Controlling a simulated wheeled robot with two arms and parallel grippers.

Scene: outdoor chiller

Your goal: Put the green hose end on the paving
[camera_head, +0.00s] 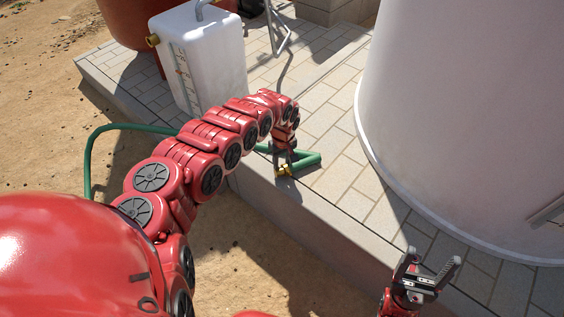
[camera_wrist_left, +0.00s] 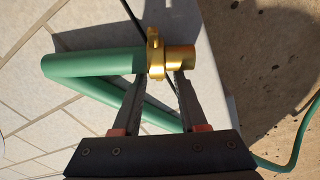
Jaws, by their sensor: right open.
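The green hose end (camera_head: 310,160) shows at the near edge of the paving (camera_head: 340,185), with a brass fitting (camera_head: 284,171) at its tip. My left gripper (camera_head: 285,165) points down at it. In the left wrist view, the green hose (camera_wrist_left: 95,64) and brass fitting (camera_wrist_left: 157,55) lie across the fingertips, one finger toward the hose side and one toward the brass tip. Whether the fingers touch the fitting is unclear, as is whether the hose rests fully on the paving. My right gripper (camera_head: 428,268) is open and empty at the lower right.
A white tank (camera_head: 200,60) stands on the paving at the back left. A large white cylinder (camera_head: 470,110) fills the right. The hose (camera_head: 88,160) loops off the paving over sandy ground at the left. Paving between the tank and cylinder is mostly clear.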

